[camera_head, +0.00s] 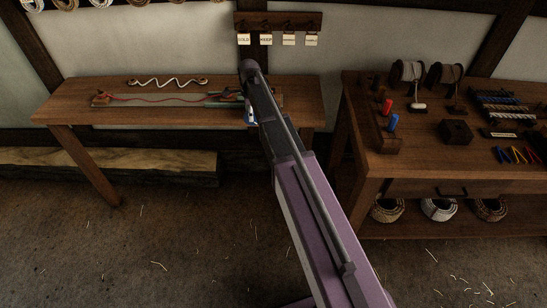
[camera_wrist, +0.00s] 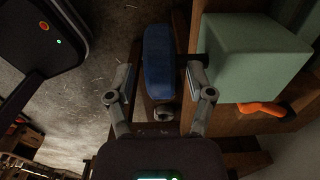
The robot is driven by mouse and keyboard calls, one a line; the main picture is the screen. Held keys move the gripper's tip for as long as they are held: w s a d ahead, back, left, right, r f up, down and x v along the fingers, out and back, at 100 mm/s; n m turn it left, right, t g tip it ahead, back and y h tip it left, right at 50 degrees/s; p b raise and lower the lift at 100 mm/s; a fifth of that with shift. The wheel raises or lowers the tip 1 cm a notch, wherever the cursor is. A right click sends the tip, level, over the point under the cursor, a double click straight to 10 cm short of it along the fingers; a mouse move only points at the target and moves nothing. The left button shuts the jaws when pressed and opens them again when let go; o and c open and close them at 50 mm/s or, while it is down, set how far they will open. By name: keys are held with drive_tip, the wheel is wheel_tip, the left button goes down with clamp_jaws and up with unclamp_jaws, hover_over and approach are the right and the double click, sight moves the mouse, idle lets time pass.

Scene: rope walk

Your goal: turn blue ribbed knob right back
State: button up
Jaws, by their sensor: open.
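The blue ribbed knob (camera_wrist: 158,62) stands between the two fingers of my open gripper (camera_wrist: 158,85) in the wrist view. One finger is on its left and one on its right; I cannot tell whether either touches it. In the head view a small blue and white patch (camera_head: 250,116) shows at the right part of the left bench, beside my arm, which hides most of that spot. A pale green block (camera_wrist: 255,58) is close to the right of the knob in the wrist view.
An orange piece (camera_wrist: 262,108) lies below the green block. The right bench (camera_head: 420,150) holds red and blue handles and spools.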

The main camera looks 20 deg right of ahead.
drive_tip(key=shift+r+p, duration=5.85)
drive_tip(key=shift+r, duration=0.3)
drive_tip(key=s+f+n+b, duration=0.4)
drive_tip(key=s+n, duration=0.6)
drive_tip(key=s, duration=0.4)
drive_tip(key=s+f+n+b, duration=0.4)
drive_tip(key=s+n, duration=0.7)
drive_tip(key=s, duration=0.4)
drive_tip(key=shift+n, duration=0.3)
drive_tip(key=shift+s, duration=0.2)
drive_tip(key=shift+w+r, duration=0.1)
drive_tip(key=shift+w, duration=0.05)
drive_tip(key=w+r+n+p, duration=0.2)
drive_tip(key=w+n, duration=0.2)
drive_tip(key=w, duration=0.5)
drive_tip(key=w+r+n+p, duration=0.2)
drive_tip(key=w+n, duration=0.3)
drive_tip(key=w, duration=0.4)
drive_tip(key=w+r+n+p, duration=0.2)
drive_tip(key=w+n, duration=0.2)
drive_tip(key=w, duration=0.6)
drive_tip(key=shift+w+r+n, duration=0.1)
drive_tip(key=shift+n, duration=0.2)
drive_tip(key=shift+w+r+n+p, duration=0.1)
drive_tip(key=shift+w+n+p, duration=0.2)
drive_tip(key=shift+w+n, duration=0.15)
